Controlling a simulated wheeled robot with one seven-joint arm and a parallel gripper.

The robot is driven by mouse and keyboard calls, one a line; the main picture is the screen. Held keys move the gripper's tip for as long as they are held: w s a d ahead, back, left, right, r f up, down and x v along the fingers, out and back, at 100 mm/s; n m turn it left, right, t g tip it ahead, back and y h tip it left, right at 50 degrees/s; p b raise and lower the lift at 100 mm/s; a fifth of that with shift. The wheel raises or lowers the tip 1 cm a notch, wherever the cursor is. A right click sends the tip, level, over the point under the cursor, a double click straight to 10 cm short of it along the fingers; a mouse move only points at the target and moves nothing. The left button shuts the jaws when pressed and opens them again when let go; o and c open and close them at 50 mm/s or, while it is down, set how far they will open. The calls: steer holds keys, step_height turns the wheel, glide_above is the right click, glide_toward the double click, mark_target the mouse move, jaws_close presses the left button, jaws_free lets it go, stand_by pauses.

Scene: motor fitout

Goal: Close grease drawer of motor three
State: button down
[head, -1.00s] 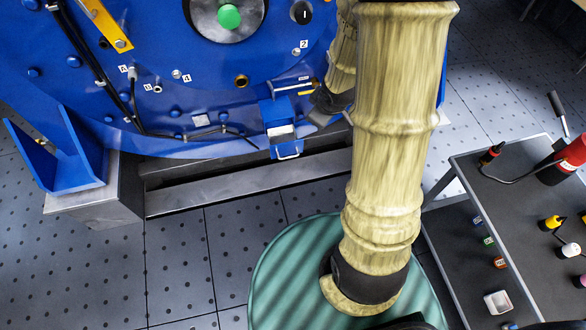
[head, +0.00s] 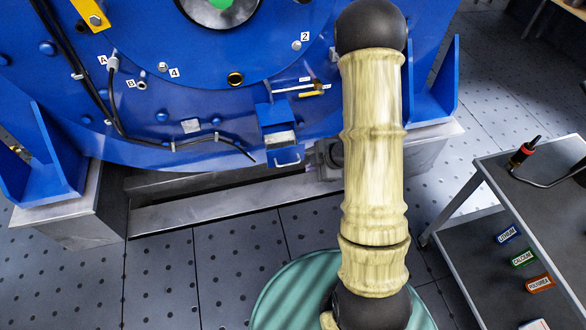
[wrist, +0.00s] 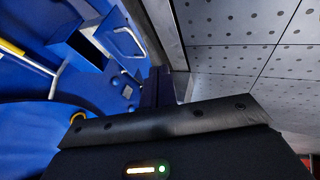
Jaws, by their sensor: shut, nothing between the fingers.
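The grease drawer (head: 281,139) sits in a small blue housing (head: 272,113) low on the blue motor. It stands pulled out, its open top showing, with a pale wire handle (head: 288,162) at its front. In the wrist view the drawer (wrist: 112,36) and its handle (wrist: 130,42) show at the upper left. My gripper (head: 327,160) is just right of the drawer, partly hidden behind my arm, at about handle height. In the wrist view its dark shut fingers (wrist: 158,88) point toward the motor base, empty and apart from the drawer.
A metal base rail (head: 220,203) runs below the motor. Black cables (head: 115,110) hang on its face, and a brass-ended fitting (head: 313,91) is above right of the drawer. A grey cart (head: 545,170) with small labelled boxes stands right. The floor before the drawer is clear.

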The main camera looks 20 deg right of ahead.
steer(key=shift+f, duration=0.1)
steer(key=w+a+f+b, duration=0.3)
steer(key=w+f+b, duration=0.1)
steer(key=w+f, duration=0.4)
steer(key=shift+a+f+b, duration=0.35)
steer(key=shift+f, duration=0.05)
steer(key=shift+w, duration=0.15)
